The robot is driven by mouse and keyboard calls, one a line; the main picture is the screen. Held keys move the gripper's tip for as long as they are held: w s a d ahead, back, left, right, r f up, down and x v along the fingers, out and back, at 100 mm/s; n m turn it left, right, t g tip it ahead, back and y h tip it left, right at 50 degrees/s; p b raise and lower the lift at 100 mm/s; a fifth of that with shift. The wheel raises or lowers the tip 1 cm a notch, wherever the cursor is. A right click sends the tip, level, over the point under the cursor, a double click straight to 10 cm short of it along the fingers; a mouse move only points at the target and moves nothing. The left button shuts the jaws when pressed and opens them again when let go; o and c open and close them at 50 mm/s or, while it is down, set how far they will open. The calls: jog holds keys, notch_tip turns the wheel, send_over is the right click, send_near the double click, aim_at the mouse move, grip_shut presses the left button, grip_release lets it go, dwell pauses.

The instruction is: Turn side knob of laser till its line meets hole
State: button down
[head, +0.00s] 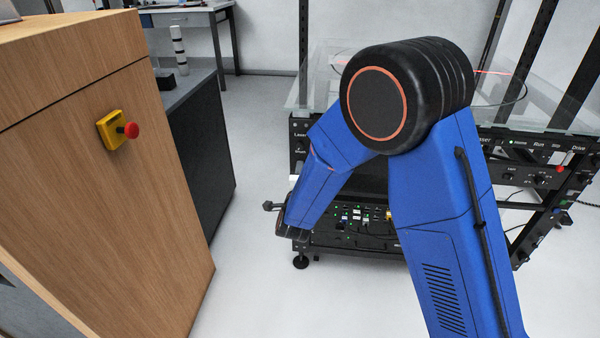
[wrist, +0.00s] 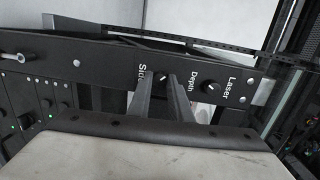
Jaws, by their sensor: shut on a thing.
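In the wrist view, my gripper (wrist: 163,84) has its two grey fingers at the black control panel, one on each side of the side knob (wrist: 162,76), under the label "Side". It is shut on this small dark knob, whose white mark shows between the fingertips. The depth knob (wrist: 210,87) sits just to the right, beside the word "Laser". In the head view, a red laser line (head: 492,72) shows in part on the glass top right of my arm. My arm hides much of the glass and the panel. I cannot make out the hole.
The glass top (head: 540,118) has a dark ring and stands on a black frame. A red lever (head: 562,168) is at the panel's right. A wooden cabinet (head: 110,200) with a red stop button (head: 131,130) stands left. Floor between them is clear.

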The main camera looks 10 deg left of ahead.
jog(key=shift+a+f+n+h, duration=0.1)
jog(key=shift+n+h, duration=0.4)
jog(key=shift+n, duration=2.65)
jog(key=shift+a+n+h, duration=0.1)
jog(key=shift+n+h, duration=0.4)
jog(key=shift+n, duration=2.7)
jog(key=shift+a+f+n+h, duration=0.1)
jog(key=shift+n+h, duration=0.4)
jog(key=shift+n, duration=2.65)
jog(key=c, duration=1.6)
grip_release()
jog(key=shift+r, duration=0.15)
jog(key=s, duration=1.1)
jog(key=s+a+r, duration=0.1)
jog(key=s, duration=0.5)
jog(key=shift+s, duration=0.25)
jog(key=shift+w+d, duration=0.1)
